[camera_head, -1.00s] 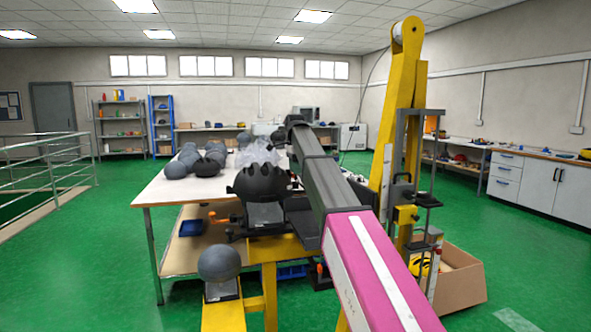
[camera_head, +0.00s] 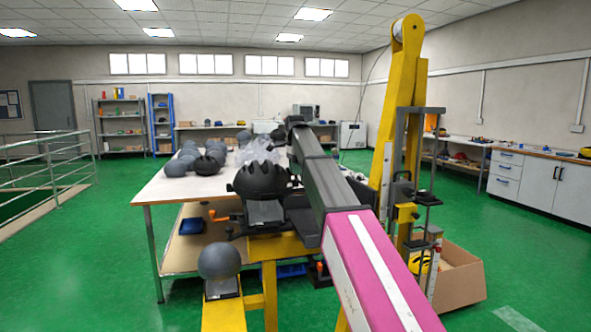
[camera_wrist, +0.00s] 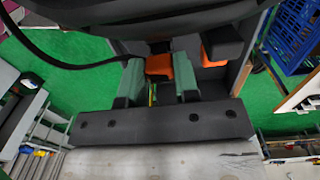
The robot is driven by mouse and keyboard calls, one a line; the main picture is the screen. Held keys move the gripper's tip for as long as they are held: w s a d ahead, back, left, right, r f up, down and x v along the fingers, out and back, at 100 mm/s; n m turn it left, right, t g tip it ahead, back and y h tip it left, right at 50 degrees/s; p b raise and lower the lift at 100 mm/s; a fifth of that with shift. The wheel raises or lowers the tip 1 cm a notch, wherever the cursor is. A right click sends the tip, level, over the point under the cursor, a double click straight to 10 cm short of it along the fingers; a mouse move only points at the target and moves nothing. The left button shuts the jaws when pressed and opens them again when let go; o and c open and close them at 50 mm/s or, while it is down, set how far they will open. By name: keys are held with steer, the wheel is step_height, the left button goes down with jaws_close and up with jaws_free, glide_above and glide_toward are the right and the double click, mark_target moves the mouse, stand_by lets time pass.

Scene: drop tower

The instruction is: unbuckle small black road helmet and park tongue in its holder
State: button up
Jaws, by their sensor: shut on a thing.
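The black helmet (camera_head: 262,181) sits on a grey headform block above the yellow stand in the head view. In the wrist view its dark underside spans the top edge. A thin black strap (camera_wrist: 75,64) runs from the left to my gripper (camera_wrist: 158,66). The two greenish fingers are closed on an orange tongue (camera_wrist: 159,66) at the strap's end. A second orange piece in a black housing (camera_wrist: 222,47) is just right of the fingers, apart from the held tongue; I cannot tell whether it is buckle or holder. My fingers are hidden in the head view.
A white table (camera_head: 165,186) with several grey headforms stands behind the stand. A yellow drop tower (camera_head: 405,110) rises to the right, with a cardboard box (camera_head: 462,285) at its foot. A grey headform (camera_head: 219,261) stands front left. Green floor is clear at left.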

steer(key=shift+f, duration=0.55)
stand_by(0.7)
stand_by(0.3)
steer(key=o, duration=0.8)
steer(key=shift+d, duration=0.1)
